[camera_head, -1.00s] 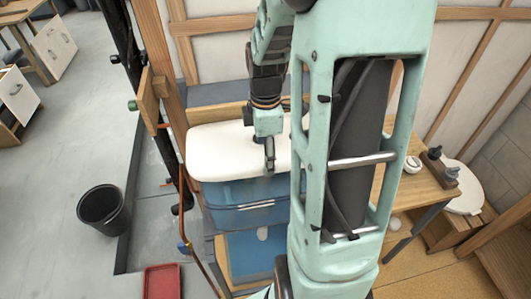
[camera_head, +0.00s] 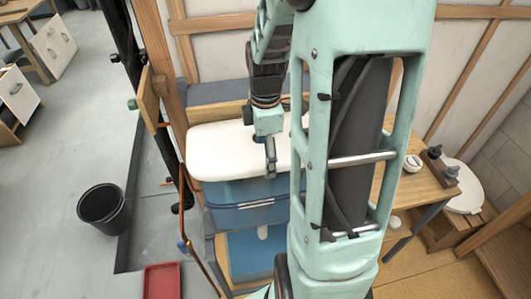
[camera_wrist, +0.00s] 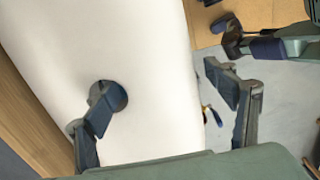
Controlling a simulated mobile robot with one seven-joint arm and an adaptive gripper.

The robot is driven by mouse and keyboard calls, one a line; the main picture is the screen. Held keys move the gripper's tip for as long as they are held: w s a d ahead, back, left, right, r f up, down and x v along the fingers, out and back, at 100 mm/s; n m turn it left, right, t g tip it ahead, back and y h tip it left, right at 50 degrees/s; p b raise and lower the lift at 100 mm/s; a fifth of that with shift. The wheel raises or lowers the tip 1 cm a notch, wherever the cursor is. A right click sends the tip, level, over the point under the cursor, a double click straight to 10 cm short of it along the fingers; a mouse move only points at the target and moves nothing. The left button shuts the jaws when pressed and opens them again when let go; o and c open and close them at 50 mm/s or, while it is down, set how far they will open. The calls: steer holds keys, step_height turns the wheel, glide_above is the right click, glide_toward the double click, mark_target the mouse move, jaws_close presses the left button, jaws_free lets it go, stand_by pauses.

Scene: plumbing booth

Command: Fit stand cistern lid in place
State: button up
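The white cistern lid (camera_head: 225,150) lies flat across the top of the blue see-through cistern (camera_head: 250,205) in the head view. Its right end is hidden behind my arm. My gripper (camera_head: 270,165) is over the lid, with one finger hanging at its front edge. In the wrist view the lid (camera_wrist: 130,45) fills the left and middle. My gripper (camera_wrist: 165,90) is open there: one finger appears over the lid beside a dark round spot, the other beyond the lid's edge. I cannot tell whether either finger touches it.
A copper-coloured pipe (camera_head: 190,235) runs up just left of the cistern. A black bucket (camera_head: 102,208) and a red tray (camera_head: 161,281) are on the floor at left. A wooden bench (camera_head: 420,185) with small parts stands at right. A wall is close behind the cistern.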

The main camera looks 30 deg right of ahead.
steer(key=shift+s+f, duration=0.1)
step_height(320, 180, up, 12)
stand_by(0.5)
stand_by(0.5)
